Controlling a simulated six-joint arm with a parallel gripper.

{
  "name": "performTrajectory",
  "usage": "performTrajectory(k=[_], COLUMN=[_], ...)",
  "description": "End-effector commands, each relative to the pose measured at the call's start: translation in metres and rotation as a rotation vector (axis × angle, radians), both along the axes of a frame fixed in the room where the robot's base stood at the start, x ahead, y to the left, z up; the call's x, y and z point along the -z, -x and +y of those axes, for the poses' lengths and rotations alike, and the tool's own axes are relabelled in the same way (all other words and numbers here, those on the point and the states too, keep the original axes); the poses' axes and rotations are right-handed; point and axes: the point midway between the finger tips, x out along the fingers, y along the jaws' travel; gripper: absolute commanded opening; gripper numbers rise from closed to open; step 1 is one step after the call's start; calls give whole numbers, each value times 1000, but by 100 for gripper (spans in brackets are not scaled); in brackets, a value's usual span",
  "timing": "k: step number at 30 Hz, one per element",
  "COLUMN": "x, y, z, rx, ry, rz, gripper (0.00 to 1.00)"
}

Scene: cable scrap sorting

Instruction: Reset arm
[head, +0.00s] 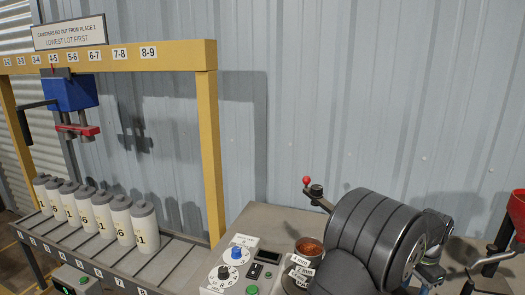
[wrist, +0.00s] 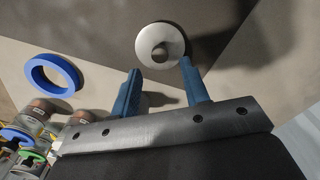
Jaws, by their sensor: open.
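My gripper (wrist: 159,68) shows in the wrist view with its two blue fingers apart and nothing seen between them. A white round piece with a darker centre (wrist: 148,38) lies just beyond the fingertips in the picture. The right fingertip overlaps or borders its edge; I cannot tell whether they touch. In the head view, part of a grey and blue arm (head: 434,262) shows behind the dark ribbed drum (head: 375,232), which hides much of it. The gripper's fingers cannot be made out there.
In the head view, a lever with a red knob (head: 307,180), a cup of copper-coloured bits (head: 309,246) and a dial panel (head: 232,262) stand by the drum. White canisters (head: 145,226) line a rack under a yellow frame (head: 208,150).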

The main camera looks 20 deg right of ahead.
Motion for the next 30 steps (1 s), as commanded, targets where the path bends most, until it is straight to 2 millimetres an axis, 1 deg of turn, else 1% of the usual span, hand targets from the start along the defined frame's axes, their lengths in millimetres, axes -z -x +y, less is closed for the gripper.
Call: performTrajectory(k=[1,3,8,9,14,30], x=[11,25,57,42,9,-47], y=[0,0,0,0,0,91], z=[1,1,1,-1,-1,23], rx=[0,0,0,0,0,4], ry=[-3,-4,-3,5,4,2], rz=[1,1,1,-1,-1,-1], gripper=[42,42,42,42,42,42])
